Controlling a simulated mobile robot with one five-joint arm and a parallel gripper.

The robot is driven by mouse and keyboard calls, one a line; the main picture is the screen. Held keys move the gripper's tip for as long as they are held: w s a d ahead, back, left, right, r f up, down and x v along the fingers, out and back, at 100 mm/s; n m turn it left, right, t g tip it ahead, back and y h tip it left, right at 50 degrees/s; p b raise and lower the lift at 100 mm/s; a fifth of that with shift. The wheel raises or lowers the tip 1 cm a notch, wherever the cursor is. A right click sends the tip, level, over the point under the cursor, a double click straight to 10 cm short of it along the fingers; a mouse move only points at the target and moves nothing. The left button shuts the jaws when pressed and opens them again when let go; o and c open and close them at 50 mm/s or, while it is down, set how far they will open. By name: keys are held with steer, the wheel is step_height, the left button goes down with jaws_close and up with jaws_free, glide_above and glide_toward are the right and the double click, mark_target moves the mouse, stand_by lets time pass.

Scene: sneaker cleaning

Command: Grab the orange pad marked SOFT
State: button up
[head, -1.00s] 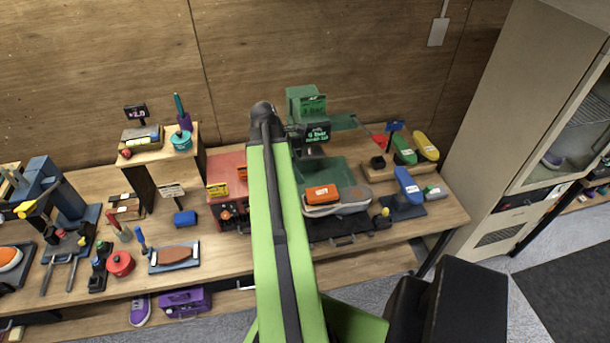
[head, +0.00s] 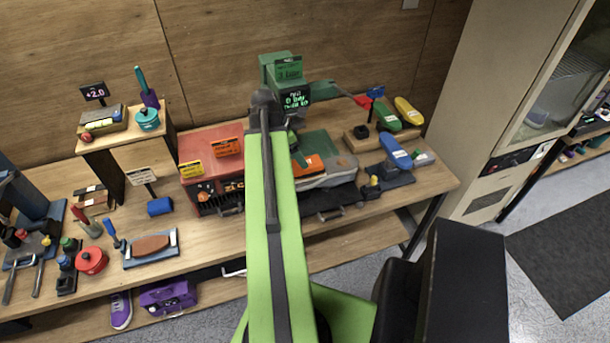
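An orange pad (head: 314,165) lies on or against a light grey shoe-like item (head: 335,172) at the green machine (head: 285,75), just right of my arm. Its lettering is too small to read, and my arm hides its left end. My arm reaches up the middle of the head view and bends down at its far end. A small dark green part, which seems to be my gripper (head: 299,155), shows at the arm's right edge, over the pad's left side. The fingers are too hidden to tell whether they are open or touch the pad.
A red box (head: 208,147) with yellow and orange labels stands left of my arm. Blue (head: 396,152), green (head: 386,116) and yellow (head: 408,111) brush-like items sit to the right. Several tools crowd the bench's left side. A tall cabinet (head: 490,100) stands at the right.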

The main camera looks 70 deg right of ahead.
steer(key=shift+a+b+x, duration=0.15)
steer(key=shift+b+x, duration=1.05)
steer(key=shift+x, duration=0.2)
steer(key=shift+a+b+x, duration=0.1)
steer(key=shift+b+x, duration=1.1)
steer(key=shift+x, duration=0.2)
steer(key=shift+s+r, duration=0.15)
steer(key=c, duration=1.7)
